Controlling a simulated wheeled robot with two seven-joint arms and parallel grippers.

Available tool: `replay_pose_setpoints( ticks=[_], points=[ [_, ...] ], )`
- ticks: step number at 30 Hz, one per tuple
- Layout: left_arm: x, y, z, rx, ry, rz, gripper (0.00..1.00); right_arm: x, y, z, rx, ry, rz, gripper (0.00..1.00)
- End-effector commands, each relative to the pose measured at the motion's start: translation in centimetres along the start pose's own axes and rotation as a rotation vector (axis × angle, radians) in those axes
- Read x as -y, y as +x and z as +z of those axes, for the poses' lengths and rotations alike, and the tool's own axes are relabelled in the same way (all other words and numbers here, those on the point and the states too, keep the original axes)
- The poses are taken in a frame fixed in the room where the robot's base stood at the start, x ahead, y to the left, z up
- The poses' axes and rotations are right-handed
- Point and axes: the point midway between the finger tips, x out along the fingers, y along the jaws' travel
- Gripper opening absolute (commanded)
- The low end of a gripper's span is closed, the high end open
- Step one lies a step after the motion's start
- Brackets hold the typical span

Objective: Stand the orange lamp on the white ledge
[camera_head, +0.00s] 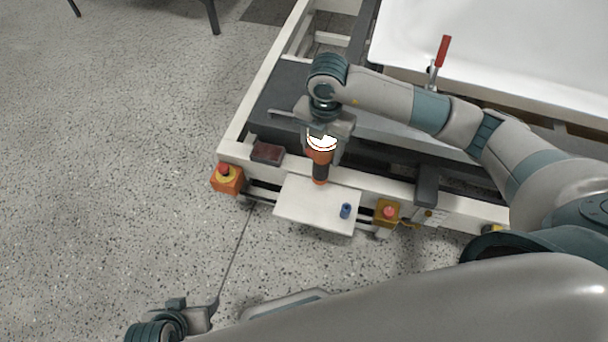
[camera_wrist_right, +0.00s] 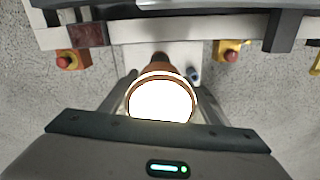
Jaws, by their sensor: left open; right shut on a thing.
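The orange lamp (camera_head: 319,157) has a bright white top and a dark lower end, and looks upright. My right gripper (camera_head: 323,148) is shut on it from above. The white ledge (camera_head: 292,208) is a flat plate at the frame's front edge. The lamp's dark end shows at the ledge's back edge; I cannot tell if it touches. In the right wrist view the lamp's glowing face (camera_wrist_right: 160,101) sits between my fingers and hides most of its body, with the ledge (camera_wrist_right: 178,58) beyond. My left gripper (camera_head: 198,312) is open and empty, low over the floor.
A small blue object (camera_head: 345,211) stands on the ledge's right part. A dark red-brown block (camera_head: 267,153) lies left of it on the frame. Red-button boxes flank the ledge, orange at left (camera_head: 228,179) and yellow at right (camera_head: 387,212). A white tub shell (camera_head: 480,60) lies behind.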

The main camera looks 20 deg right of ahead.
Motion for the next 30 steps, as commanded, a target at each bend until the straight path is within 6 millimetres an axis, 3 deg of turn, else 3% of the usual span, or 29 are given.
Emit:
replay_pose_setpoints(
  ticks=[3,9,23,30],
  points=[
    [0.1,-0.1,0.1,0.006,0.000,-0.002,0.57,-1.2,1.3,-2.1,-0.003,-0.003,0.001,0.15],
    [0.1,-0.1,0.2,0.014,0.000,-0.004,0.57,-2.4,2.9,-4.2,-0.001,-0.001,0.000,0.15],
    [0.2,0.0,0.0,0.010,-0.001,-0.004,0.57,-2.6,3.3,-4.6,0.000,0.000,-0.001,0.15],
    [0.1,0.1,-0.1,-0.001,-0.001,-0.002,0.57,-2.5,5.8,-4.7,0.000,0.000,-0.002,0.15]
  ],
)
